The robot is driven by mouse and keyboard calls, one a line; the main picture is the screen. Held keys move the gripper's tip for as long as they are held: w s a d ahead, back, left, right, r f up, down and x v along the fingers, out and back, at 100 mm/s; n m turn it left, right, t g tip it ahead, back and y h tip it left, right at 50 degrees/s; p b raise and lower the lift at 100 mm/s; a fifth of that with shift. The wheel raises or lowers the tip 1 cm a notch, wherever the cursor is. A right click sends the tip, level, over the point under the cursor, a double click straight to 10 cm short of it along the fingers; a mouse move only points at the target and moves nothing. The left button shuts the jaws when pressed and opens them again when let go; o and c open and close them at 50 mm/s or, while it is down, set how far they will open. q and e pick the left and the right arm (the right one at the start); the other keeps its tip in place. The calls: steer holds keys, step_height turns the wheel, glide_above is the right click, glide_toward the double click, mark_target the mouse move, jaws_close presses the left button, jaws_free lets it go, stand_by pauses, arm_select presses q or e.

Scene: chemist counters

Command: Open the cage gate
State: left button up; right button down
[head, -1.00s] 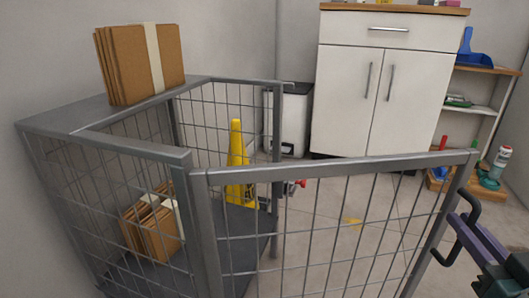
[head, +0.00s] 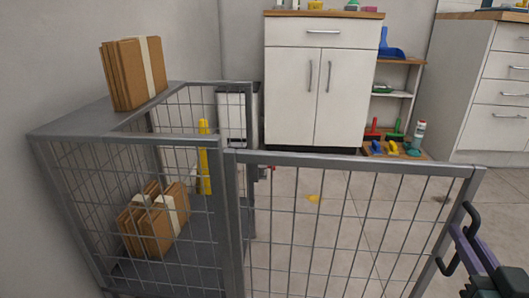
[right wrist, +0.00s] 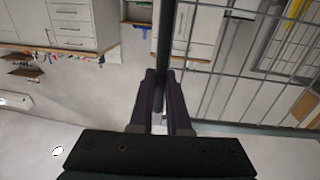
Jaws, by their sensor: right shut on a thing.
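The wire cage (head: 85,130) stands on the left against the wall. Its grey mesh gate (head: 350,162) is swung out to the right, away from the cage opening, joined at the post on its left edge. A dark handle (head: 441,266) sits at the gate's free right end. My right gripper (head: 466,240), with purple fingers, is at this handle. In the right wrist view the fingers (right wrist: 160,100) are shut on the dark handle bar (right wrist: 163,55), beside the gate's mesh (right wrist: 235,85). My left gripper is not in view.
Strapped cardboard (head: 125,78) lies on the cage's top shelf, and more cardboard bundles (head: 155,230) are inside. A white cabinet (head: 290,95), a low shelf (head: 398,94) and drawers (head: 495,110) stand behind. Floor between is mostly clear.

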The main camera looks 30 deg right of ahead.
steer(key=shift+f, duration=0.1)
steer(key=c, duration=0.9)
jaws_free()
steer(key=shift+a, duration=0.1)
